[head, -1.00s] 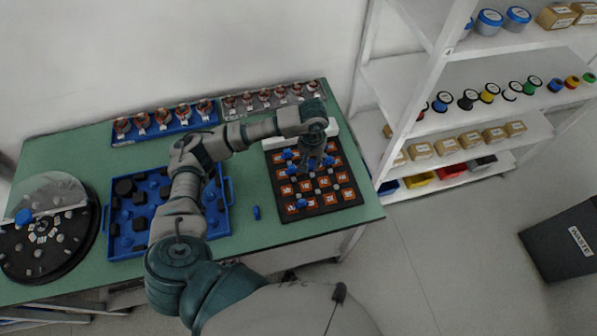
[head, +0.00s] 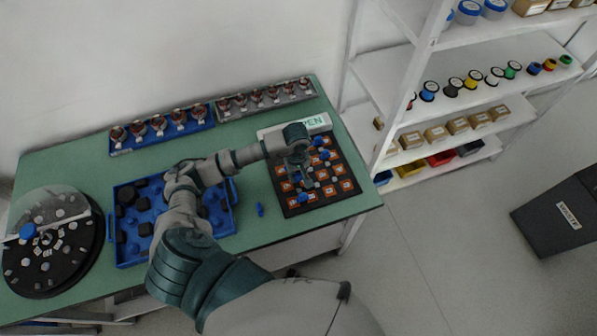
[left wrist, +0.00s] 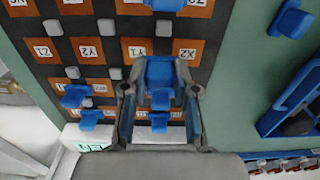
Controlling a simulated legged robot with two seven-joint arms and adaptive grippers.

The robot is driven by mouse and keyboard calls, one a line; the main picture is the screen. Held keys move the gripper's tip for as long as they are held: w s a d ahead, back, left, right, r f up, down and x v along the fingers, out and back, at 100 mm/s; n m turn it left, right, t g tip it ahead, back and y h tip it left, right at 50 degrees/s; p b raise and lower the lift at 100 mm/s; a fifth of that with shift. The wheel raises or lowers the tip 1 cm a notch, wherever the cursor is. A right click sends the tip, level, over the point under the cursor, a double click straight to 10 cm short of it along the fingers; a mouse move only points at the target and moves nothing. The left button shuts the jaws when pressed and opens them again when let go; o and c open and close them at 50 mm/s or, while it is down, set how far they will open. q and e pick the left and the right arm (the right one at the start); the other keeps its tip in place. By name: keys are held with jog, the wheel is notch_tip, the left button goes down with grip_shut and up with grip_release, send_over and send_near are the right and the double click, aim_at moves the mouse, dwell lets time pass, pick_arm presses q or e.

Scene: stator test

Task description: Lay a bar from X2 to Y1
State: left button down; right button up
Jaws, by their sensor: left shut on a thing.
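The black board (head: 350,206) with orange labelled tiles lies at the right end of the green table. My left gripper (head: 303,184) is over the board's left half. Its fingers (left wrist: 160,88) are shut on a blue bar (left wrist: 160,70), beside X2 in the picture. Whether the bar touches the board is unclear. Other blue pieces (head: 325,153) (left wrist: 75,97) sit on the board. My right gripper is not in view.
A loose blue piece (head: 260,209) lies on the table (head: 252,185) left of the board. A blue tray (head: 128,262) of dark parts and a round black turntable (head: 45,285) are further left. A white lettered block (head: 318,123) stands behind the board.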

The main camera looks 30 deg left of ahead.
pick_arm(q)
jog(key=shift+a+f, duration=0.35)
jog(key=shift+f, duration=0.45)
jog(key=shift+a, duration=0.2)
jog(key=shift+d+r, duration=0.1)
jog(key=shift+d, duration=0.4)
jog(key=shift+d+r, duration=0.1)
jog(key=shift+d, duration=0.15)
jog(key=shift+a+b, duration=0.3)
jog(key=shift+a, duration=0.05)
jog(key=shift+a+f, duration=0.1)
jog(key=shift+f, duration=0.1)
jog(key=shift+f+b, duration=0.6)
jog(key=shift+b, duration=0.25)
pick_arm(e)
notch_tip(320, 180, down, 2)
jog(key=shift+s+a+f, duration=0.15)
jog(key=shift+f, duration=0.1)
